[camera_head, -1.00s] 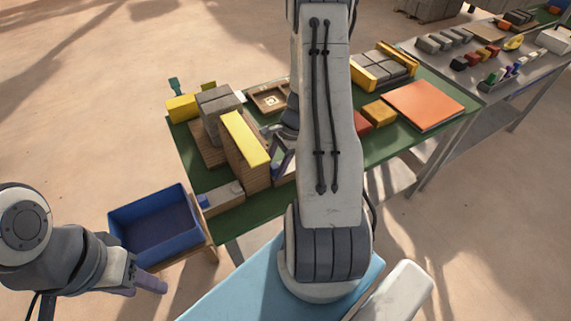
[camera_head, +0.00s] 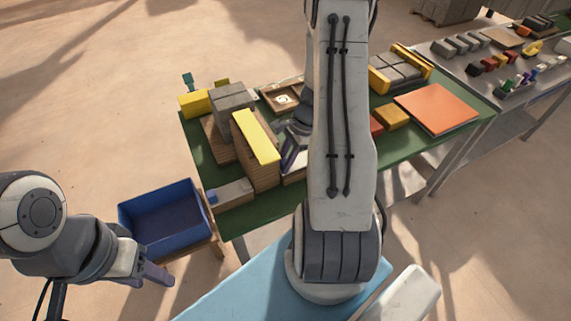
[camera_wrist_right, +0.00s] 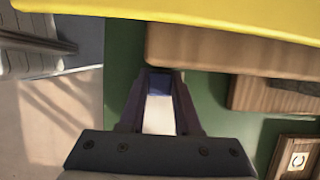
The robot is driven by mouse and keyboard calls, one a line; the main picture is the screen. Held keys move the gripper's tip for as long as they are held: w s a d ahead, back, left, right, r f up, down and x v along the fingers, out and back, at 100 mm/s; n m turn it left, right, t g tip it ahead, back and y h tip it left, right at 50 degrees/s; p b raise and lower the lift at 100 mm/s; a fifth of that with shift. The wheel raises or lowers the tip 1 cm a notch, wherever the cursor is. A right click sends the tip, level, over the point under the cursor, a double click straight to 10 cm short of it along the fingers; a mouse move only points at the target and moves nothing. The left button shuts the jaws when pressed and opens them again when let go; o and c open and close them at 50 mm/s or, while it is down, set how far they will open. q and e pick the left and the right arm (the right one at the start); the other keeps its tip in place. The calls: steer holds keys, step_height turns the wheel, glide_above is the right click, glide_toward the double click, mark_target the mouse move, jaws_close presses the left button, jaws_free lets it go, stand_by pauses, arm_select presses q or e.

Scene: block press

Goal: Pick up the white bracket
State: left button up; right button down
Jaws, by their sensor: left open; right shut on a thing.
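In the right wrist view a white piece with a blue part beyond it, which I take for the white bracket (camera_wrist_right: 159,114), lies between the fingers of my right gripper (camera_wrist_right: 158,100). The gripper is shut on it. In the head view my right gripper (camera_head: 291,150) is low over the green table, just right of the wooden block with a yellow top (camera_head: 256,137). My own arm covers part of that area, and the bracket's full shape is hidden. My left gripper (camera_head: 150,277) is open and empty, off the table in front of the blue bin.
The blue bin (camera_head: 164,236) stands at the green table's (camera_head: 285,203) left front corner. Stacked grey blocks (camera_head: 232,98) and a yellow block (camera_head: 194,103) stand behind the wooden block. An orange plate (camera_head: 437,108) lies at right. A metal table (camera_head: 515,85) stands beyond.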

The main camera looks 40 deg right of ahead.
step_height(320, 180, up, 16)
steer(key=shift+r, duration=0.15)
stand_by(0.4)
